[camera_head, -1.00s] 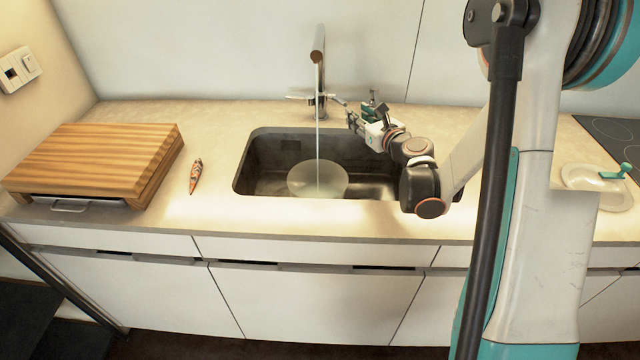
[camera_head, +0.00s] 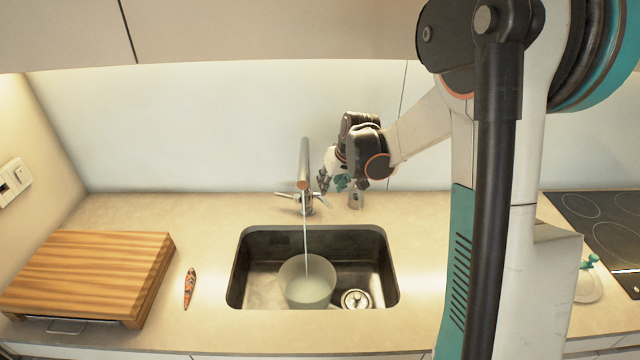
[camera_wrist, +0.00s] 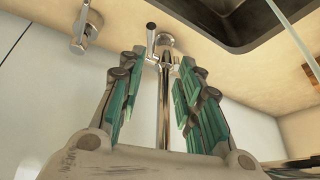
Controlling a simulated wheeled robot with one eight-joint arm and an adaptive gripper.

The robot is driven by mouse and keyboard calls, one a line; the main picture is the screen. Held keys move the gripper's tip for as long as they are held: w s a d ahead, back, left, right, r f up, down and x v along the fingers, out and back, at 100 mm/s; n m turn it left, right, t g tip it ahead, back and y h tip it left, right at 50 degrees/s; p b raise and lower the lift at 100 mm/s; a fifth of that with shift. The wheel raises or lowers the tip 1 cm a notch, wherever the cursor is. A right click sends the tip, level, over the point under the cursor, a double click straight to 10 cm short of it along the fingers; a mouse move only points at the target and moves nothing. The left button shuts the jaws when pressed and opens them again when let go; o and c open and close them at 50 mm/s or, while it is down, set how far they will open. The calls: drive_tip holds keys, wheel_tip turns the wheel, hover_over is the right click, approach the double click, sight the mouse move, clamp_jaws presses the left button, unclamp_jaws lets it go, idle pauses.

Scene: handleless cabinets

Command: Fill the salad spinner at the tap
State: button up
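The salad spinner bowl (camera_head: 307,283) is pale and see-through. My gripper (camera_head: 332,184) is just right of the tap, above the back of the counter, pointing down. In the wrist view my gripper (camera_wrist: 155,82) has its teal fingers apart and empty, with the tap (camera_wrist: 164,105) showing between them. I cannot tell whether they touch it. The spinner lid (camera_head: 590,284) lies near the hob, partly hidden by my arm.
The dark sink (camera_head: 238,290) has a drain strainer (camera_head: 356,299) right of the bowl. A dispenser (camera_head: 355,198) stands right of the tap; it shows in the wrist view (camera_wrist: 86,25). A wooden board (camera_head: 85,275) and a patterned object (camera_head: 189,288) are left. A hob (camera_head: 590,215) is right.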

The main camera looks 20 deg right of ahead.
sight(327, 202)
drive_tip(key=w+f, duration=0.1)
drive_tip(key=f, duration=0.2)
drive_tip(key=w+f+n+b, duration=0.1)
drive_tip(key=w+f, duration=0.1)
drive_tip(key=f, duration=0.2)
drive_tip(key=w+d+f+n, duration=0.1)
drive_tip(key=w+f, duration=0.1)
drive_tip(key=f, duration=0.2)
drive_tip(key=shift+f+g+h+b, duration=0.15)
drive_tip(key=shift+g+h+b, duration=0.15)
drive_tip(key=shift+b, duration=0.05)
clamp_jaws()
